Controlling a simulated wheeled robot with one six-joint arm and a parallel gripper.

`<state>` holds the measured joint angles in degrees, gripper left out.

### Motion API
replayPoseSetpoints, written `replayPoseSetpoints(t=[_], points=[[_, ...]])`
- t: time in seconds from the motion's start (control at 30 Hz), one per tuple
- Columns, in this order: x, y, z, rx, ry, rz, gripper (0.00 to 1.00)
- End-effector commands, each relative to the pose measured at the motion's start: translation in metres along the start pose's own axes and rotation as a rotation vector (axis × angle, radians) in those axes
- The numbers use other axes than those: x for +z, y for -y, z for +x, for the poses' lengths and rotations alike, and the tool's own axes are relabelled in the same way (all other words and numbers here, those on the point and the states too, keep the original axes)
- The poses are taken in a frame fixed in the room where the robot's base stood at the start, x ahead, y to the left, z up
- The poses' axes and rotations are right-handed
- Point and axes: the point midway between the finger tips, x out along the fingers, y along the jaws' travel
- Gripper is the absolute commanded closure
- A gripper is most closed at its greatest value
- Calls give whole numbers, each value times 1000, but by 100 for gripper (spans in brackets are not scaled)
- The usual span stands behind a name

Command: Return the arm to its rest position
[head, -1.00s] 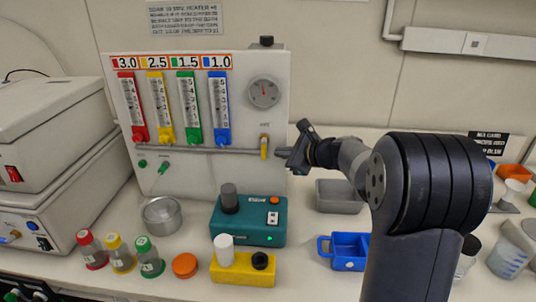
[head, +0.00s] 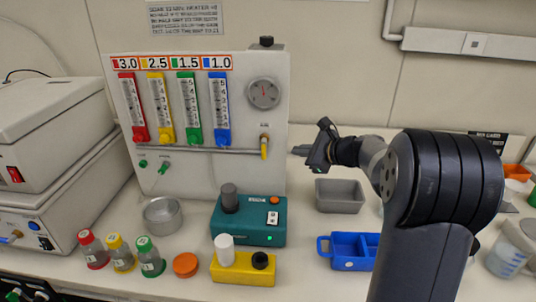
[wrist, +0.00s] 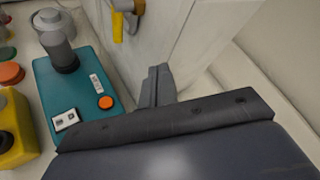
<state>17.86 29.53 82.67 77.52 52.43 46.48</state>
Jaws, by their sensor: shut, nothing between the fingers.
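My gripper (head: 302,151) is in the head view, right of the gas panel (head: 205,180) and above the grey tray (head: 340,196). Its fingers point left toward the panel's right edge and are shut with nothing between them. In the wrist view the closed fingers (wrist: 157,88) show in front of the panel's side. The yellow valve handle (head: 264,148) on the panel is just left of the fingertips, with a gap between them. My arm reaches in from the lower right.
A teal device (head: 248,222) with a grey knob, a yellow block (head: 243,270) and a blue tray (head: 350,250) stand below. Bottles with red, yellow and green caps (head: 121,252) stand at left. Beakers and orange containers crowd the right.

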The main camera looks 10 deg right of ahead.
Motion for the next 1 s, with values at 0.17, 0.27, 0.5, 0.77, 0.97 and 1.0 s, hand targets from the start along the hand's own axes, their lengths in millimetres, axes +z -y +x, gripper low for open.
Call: replayPoseSetpoints(t=[0.17, 0.27, 0.5, 0.77, 0.97, 1.0], points=[[1, -1, 2, 0, 0, 0, 100], [4, -4, 6, 1, 1, 0, 100], [15, -12, 17, 0, -1, 3, 100], [-11, 12, -16, -3, -2, 3, 100], [-19, 19, -26, -1, 0, 0, 100], [-19, 19, -26, 0, 0, 0, 100]])
